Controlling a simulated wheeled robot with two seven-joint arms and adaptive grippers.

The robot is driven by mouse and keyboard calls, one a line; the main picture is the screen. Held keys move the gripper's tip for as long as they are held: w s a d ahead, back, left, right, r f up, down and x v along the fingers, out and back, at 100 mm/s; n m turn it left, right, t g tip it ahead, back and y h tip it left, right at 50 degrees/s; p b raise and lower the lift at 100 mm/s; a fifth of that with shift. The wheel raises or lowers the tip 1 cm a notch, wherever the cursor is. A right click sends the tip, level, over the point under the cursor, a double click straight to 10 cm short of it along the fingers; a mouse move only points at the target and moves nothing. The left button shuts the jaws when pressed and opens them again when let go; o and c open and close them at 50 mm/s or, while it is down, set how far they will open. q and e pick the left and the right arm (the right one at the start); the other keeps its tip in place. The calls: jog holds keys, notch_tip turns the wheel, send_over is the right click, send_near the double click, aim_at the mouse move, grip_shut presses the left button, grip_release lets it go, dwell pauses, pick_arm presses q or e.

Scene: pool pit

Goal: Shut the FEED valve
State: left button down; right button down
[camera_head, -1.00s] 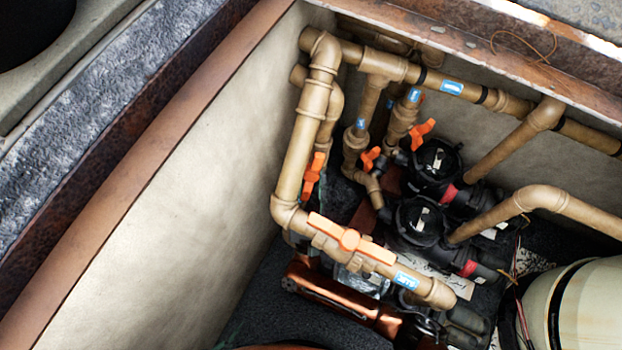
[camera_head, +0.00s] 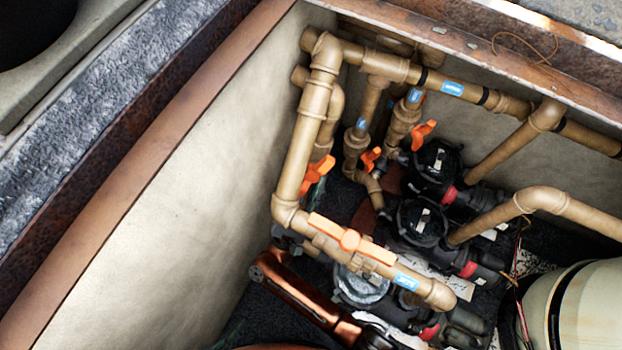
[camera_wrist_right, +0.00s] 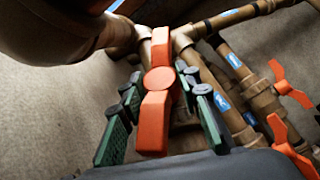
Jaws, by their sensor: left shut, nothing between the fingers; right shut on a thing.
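My right gripper (camera_wrist_right: 160,80) is shut around an orange valve handle (camera_wrist_right: 154,122) in the right wrist view, its green finger pads on both sides of the handle. This appears to be the left orange handle (camera_head: 317,174) in the head view, behind the tall brown pipe, lying diagonally. Another orange handle (camera_head: 349,240) lies along the front lower pipe, and two smaller ones (camera_head: 370,159) (camera_head: 422,134) are further right. Blue labels (camera_head: 406,281) (camera_head: 452,87) are on the pipes, but I cannot read which says FEED. My left gripper is not seen.
Brown pipes (camera_head: 308,120) crowd around the handles. Black pumps (camera_head: 420,222) stand to the right, and a cream tank (camera_head: 580,305) is at the lower right. The pit's pale left wall (camera_head: 170,210) is close. My copper-coloured arm link reaches in low.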

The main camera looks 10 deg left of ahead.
jog(key=shift+m+g+h, duration=1.2)
jog(key=shift+m+h, duration=0.5)
jog(key=c, duration=1.4)
grip_release()
jog(key=shift+c, duration=0.2)
jog(key=v, duration=0.7)
jog(key=shift+s+f, duration=0.2)
jog(key=shift+a, duration=0.15)
jog(key=shift+c, duration=0.5)
